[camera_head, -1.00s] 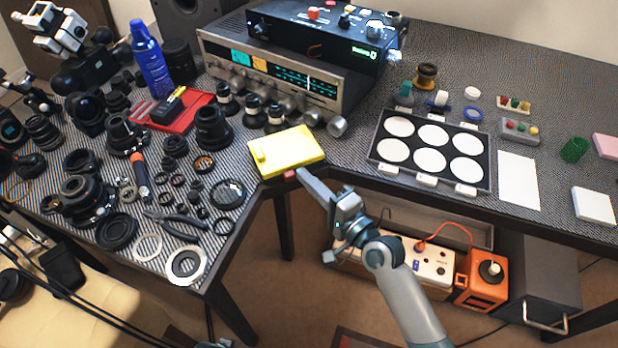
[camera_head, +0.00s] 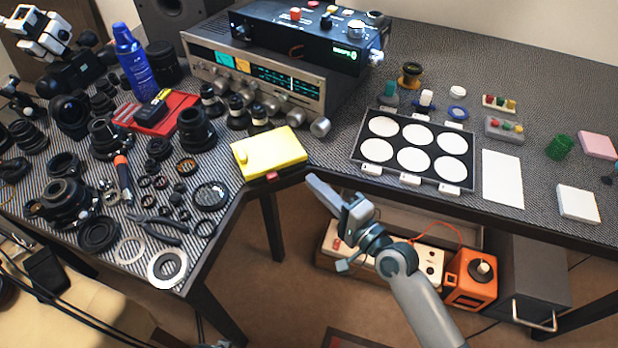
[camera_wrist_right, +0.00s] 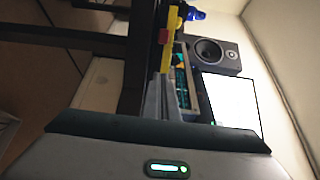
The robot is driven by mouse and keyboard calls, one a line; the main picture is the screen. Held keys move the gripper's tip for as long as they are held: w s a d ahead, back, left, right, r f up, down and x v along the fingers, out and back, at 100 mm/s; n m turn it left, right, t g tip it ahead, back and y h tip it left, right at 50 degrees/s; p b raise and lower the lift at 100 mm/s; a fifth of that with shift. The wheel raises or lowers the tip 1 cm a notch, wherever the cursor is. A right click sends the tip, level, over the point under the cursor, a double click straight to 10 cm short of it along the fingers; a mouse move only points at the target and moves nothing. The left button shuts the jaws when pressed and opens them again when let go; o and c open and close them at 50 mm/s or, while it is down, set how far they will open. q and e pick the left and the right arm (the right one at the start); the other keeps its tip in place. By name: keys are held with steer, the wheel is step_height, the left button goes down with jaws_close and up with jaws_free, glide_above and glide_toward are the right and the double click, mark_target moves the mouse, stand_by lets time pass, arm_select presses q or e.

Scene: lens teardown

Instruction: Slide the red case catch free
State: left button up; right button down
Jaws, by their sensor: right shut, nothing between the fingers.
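The yellow case (camera_head: 268,150) lies on the table at its front inner corner. Its red catch (camera_head: 271,176) is a small block on the case's near edge, by the table rim. The catch also shows in the right wrist view (camera_wrist_right: 163,36), beyond the fingertips, on the yellow case (camera_wrist_right: 167,57). My right gripper (camera_head: 312,180) is shut and empty, to the right of the catch and apart from it, just off the table edge. Its fingers (camera_wrist_right: 157,88) point toward the case in the wrist view. My left gripper is not in view.
Lenses, rings and tools crowd the left table, with a red tray (camera_head: 163,118) behind. A radio unit (camera_head: 290,92) stands behind the case. A sorting tray with white discs (camera_head: 398,147) is at right. An orange box (camera_head: 470,280) sits below the table.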

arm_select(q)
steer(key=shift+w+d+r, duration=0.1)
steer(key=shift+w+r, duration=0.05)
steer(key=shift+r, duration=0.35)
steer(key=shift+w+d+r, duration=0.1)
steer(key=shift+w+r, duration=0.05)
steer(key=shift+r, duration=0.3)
arm_select(e)
steer(key=v, duration=0.6)
steer(key=shift+w, duration=0.1)
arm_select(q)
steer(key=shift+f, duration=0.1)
